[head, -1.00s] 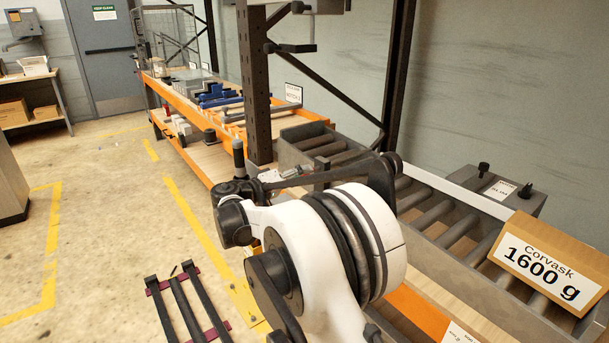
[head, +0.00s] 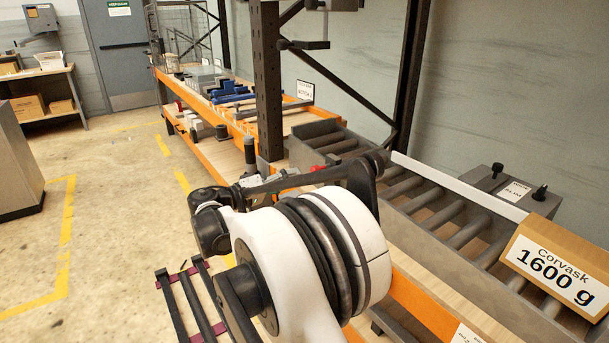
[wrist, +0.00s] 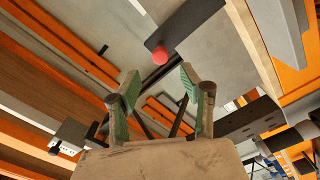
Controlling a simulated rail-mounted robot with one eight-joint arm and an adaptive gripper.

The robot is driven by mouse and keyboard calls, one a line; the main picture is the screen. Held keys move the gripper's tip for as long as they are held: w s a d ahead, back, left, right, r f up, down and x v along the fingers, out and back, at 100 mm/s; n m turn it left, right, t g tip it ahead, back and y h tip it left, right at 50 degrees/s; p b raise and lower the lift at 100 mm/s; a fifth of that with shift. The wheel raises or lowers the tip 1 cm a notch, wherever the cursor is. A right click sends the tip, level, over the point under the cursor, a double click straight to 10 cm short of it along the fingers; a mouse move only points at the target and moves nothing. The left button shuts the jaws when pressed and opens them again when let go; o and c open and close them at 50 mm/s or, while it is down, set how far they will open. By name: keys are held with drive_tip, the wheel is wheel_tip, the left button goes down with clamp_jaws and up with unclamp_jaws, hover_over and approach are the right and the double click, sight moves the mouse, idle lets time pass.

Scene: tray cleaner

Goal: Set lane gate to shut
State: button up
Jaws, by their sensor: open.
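My gripper (wrist: 160,80) shows in the wrist view with two green-padded fingers spread apart and nothing between them. A round red knob (wrist: 160,55) on a dark flat bar (wrist: 186,24) lies beyond the fingertips, apart from them as far as I can tell. In the head view a small red spot (head: 318,168) shows just behind my arm, beside the roller lane (head: 465,235); it may be the same knob. I cannot tell for certain which part is the lane gate or how it is set. My arm hides part of the lane's near end.
A cardboard box (head: 550,268) marked Corvask 1600 g sits on the rollers at right. A grey box with black knobs (head: 512,192) stands behind the lane. A dark upright post (head: 268,85) stands close behind my arm. Open floor (head: 110,190) lies at left.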

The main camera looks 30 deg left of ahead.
drive_tip(key=v, duration=0.3)
drive_tip(key=shift+s, duration=0.15)
idle(0.4)
drive_tip(key=w+d+r+g+p, duration=0.15)
drive_tip(key=w+d+r, duration=0.25)
drive_tip(key=d, duration=0.7)
drive_tip(key=w+d+r+g, duration=0.3)
drive_tip(key=w+d+r, duration=0.1)
drive_tip(key=d, duration=0.6)
drive_tip(key=s+d+r+m+g+y, duration=0.1)
drive_tip(key=s+d+r+g, duration=0.1)
drive_tip(key=d, duration=0.8)
drive_tip(key=s+d+r+g+y, duration=0.1)
drive_tip(key=s+d, duration=0.1)
drive_tip(key=d, duration=0.8)
drive_tip(key=s+d+m+g+y+p, duration=0.2)
drive_tip(key=s+d+y, duration=0.1)
drive_tip(key=s+d, duration=1.05)
drive_tip(key=s+d+f+m+y, duration=0.1)
drive_tip(key=s+d+f, duration=0.1)
drive_tip(key=s, duration=0.3)
drive_tip(key=s+d+f+m+y, duration=0.1)
drive_tip(key=s+d+f, duration=0.1)
drive_tip(key=s+d, duration=0.1)
drive_tip(key=s+d+f+m+y+p, duration=0.1)
drive_tip(key=s+d+f, duration=0.1)
drive_tip(key=s, duration=0.4)
drive_tip(key=shift+s+d+t, duration=0.3)
drive_tip(key=shift+d+t, duration=0.05)
drive_tip(key=shift+d, duration=0.3)
